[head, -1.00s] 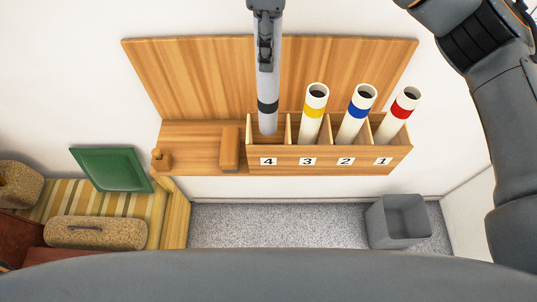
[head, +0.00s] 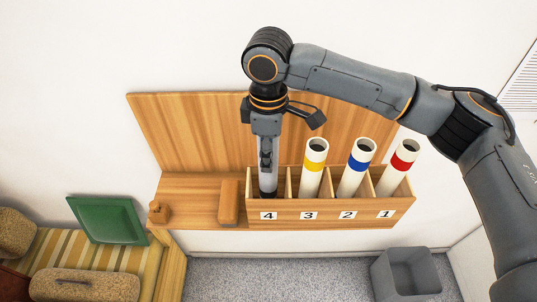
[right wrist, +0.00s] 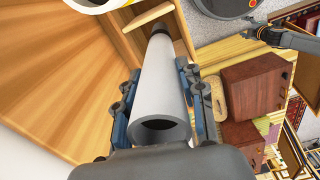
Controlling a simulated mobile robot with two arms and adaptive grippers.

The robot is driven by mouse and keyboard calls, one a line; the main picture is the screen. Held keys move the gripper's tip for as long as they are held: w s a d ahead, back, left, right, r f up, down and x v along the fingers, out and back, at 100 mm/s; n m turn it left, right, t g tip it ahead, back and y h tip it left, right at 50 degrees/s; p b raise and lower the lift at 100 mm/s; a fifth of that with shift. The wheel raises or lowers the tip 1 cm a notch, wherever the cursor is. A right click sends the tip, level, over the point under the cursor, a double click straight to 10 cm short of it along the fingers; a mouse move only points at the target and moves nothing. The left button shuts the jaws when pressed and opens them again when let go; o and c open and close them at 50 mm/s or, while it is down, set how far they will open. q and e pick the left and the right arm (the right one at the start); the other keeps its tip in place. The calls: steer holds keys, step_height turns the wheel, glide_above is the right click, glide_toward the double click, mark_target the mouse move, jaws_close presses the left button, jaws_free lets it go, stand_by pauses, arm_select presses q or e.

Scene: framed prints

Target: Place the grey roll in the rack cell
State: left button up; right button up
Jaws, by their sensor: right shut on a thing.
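The grey roll (head: 268,178) stands upright in the cell marked 4 of the wooden rack (head: 330,213). Its dark band is level with the cell's front wall, which hides its lower end. My right gripper (head: 266,155) is shut on the roll's upper part from above. In the right wrist view the roll (right wrist: 160,78) lies between the two fingers, with its open end toward the camera and its dark-banded end in the wooden cell. My left gripper (right wrist: 262,33) seems to show small at the upper right of that view; its jaws are unclear.
White rolls with a yellow band (head: 314,168), a blue band (head: 356,168) and a red band (head: 399,169) stand in cells 3, 2 and 1. A wooden back panel (head: 190,135) rises behind. A grey bin (head: 405,274) is on the floor below right.

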steer(key=shift+f, duration=0.8)
steer(key=o, duration=1.2)
steer(key=shift+f, duration=0.1)
step_height(320, 180, up, 12)
steer(key=shift+r+b, duration=0.15)
steer(key=shift+b, duration=1.1)
